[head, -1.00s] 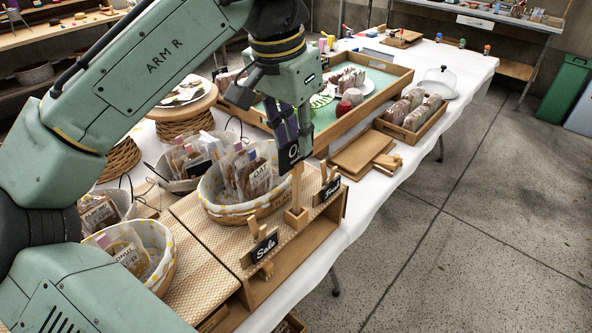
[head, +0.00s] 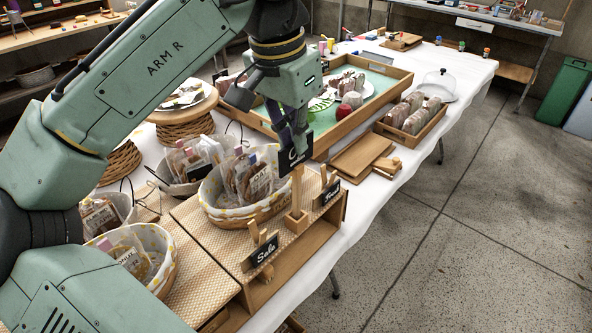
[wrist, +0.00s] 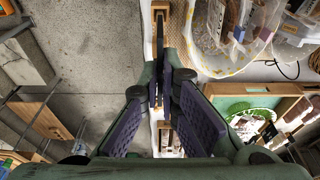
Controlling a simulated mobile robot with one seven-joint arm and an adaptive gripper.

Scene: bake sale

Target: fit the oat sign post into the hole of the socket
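The oat sign is a small black plate (head: 294,154) with a white letter showing, on a pale wooden post (head: 297,186). My gripper (head: 300,136) is shut on the sign's plate, above the front edge of the woven-topped stand. The post points down to the wooden socket (head: 296,222), a small block on the stand. The post's lower end lines up with the socket in the head view; I cannot tell whether it is in the hole or just above it. In the wrist view my gripper's fingertips (wrist: 159,92) close on the thin plate, seen edge-on.
A lined basket of bagged goods (head: 242,212) stands close to the left of the socket. Clips hold a "Sale" sign (head: 264,252) and another black sign (head: 331,191) at the stand's front edge. Wooden boards (head: 360,158) lie behind to the right.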

